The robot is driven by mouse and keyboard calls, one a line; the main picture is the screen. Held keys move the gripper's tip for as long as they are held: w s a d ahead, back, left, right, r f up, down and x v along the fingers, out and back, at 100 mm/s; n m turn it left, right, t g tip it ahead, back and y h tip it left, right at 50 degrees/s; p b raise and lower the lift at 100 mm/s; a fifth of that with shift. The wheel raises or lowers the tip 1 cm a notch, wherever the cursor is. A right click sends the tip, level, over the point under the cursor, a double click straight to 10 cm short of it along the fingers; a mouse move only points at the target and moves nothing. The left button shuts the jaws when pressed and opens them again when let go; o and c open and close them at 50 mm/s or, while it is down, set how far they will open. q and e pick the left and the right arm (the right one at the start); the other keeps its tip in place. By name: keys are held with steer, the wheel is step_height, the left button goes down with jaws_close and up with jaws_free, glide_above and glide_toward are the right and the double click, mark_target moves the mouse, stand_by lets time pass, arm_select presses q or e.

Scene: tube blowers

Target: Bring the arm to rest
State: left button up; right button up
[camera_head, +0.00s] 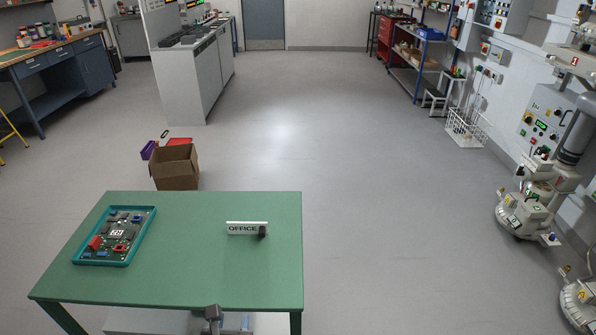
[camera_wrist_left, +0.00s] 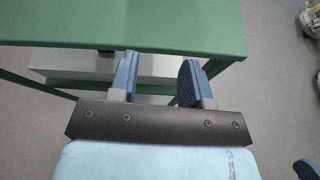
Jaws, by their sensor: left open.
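My left gripper (camera_head: 228,322) shows only in part at the bottom edge of the head view, at the near edge of the green table. In the left wrist view its two blue fingers (camera_wrist_left: 158,80) stand apart with nothing between them. They point toward the near edge of the green table (camera_wrist_left: 90,25), whose legs and a pale lower shelf show past the fingertips. A small blue piece at the lower right edge of the wrist view looks like a finger of my right gripper (camera_wrist_left: 306,169). The rest of it is out of frame.
On the table (camera_head: 200,280) lie a teal tray (camera_head: 80,260) with a circuit board and a white OFFICE sign (camera_head: 246,225) with a dark object at it. A cardboard box (camera_head: 174,171) stands behind. The floor (camera_head: 380,220) right of the table is clear.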

arm_select(q)
steer(key=a+f+m+y, duration=0.15)
steer(key=a+f, duration=0.25)
steer(key=a, duration=0.7)
steer(key=s+a+f+n+g+h, duration=0.2)
steer(key=s+a+f+n, duration=0.25)
steer(key=n, duration=1.05)
steer(key=s+a+f+n+g+h, duration=0.25)
steer(key=s+n, duration=0.35)
steer(key=n, duration=0.9)
steer(key=d+n+t, duration=0.2)
steer(key=d+n, duration=0.4)
steer(key=d, duration=0.6)
step_height(320, 180, up, 13)
steer(key=p, duration=1.4)
steer(key=shift+a+p, duration=0.15)
steer(key=shift+p, duration=0.15)
arm_select(e)
step_height(320, 180, up, 13)
steer(key=shift+d+f, duration=0.15)
steer(key=shift+d, duration=0.3)
arm_select(q)
steer(key=shift+w+m, duration=0.1)
steer(key=shift+m, duration=0.15)
arm_select(e)
steer(key=shift+w, duration=0.1)
